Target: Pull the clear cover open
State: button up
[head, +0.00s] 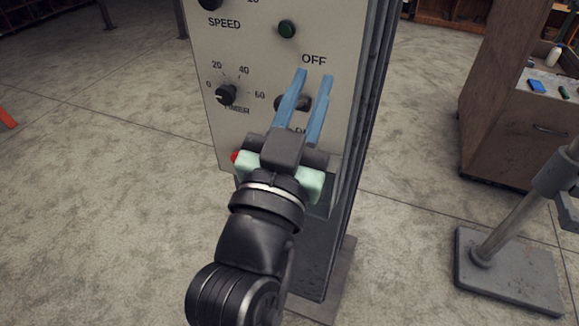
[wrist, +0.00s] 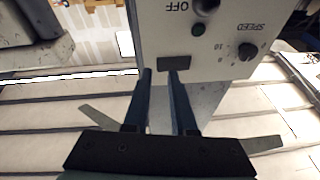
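A grey control panel (head: 265,62) stands upright in the head view, with labelled knobs and an OFF switch (head: 308,103).
A green button (head: 287,29) and a black timer knob (head: 226,95) sit on the panel; a bit of red (head: 235,157) shows beside my gripper. A wooden cabinet (head: 510,110) and a metal stand base (head: 508,272) are at right. The floor at left is mostly clear.

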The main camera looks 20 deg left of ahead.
jog(key=s+a+f+n+g+y+b, duration=0.1)
jog(key=s+a+f+b, duration=0.15)
jog(key=f, duration=0.65)
jog(key=s+a+f+n+g+b, duration=0.1)
jog(key=a+f+b, duration=0.15)
jog(key=f, duration=0.75)
jog(key=s+a+f+n+g+y+b, duration=0.1)
jog(key=s+a+f+b, duration=0.15)
jog(key=f, duration=0.65)
jog(key=w+p, duration=0.1)
jog(key=w, duration=0.3)
jog(key=w+a+p, duration=0.1)
jog(key=w, duration=0.3)
jog(key=w+a+p, duration=0.1)
jog(key=w+p, duration=0.1)
jog(key=w, duration=0.2)
jog(key=shift+w+a+r, duration=0.1)
jog(key=shift+w+r, duration=0.1)
jog(key=shift+w, duration=0.2)
grip_shut()
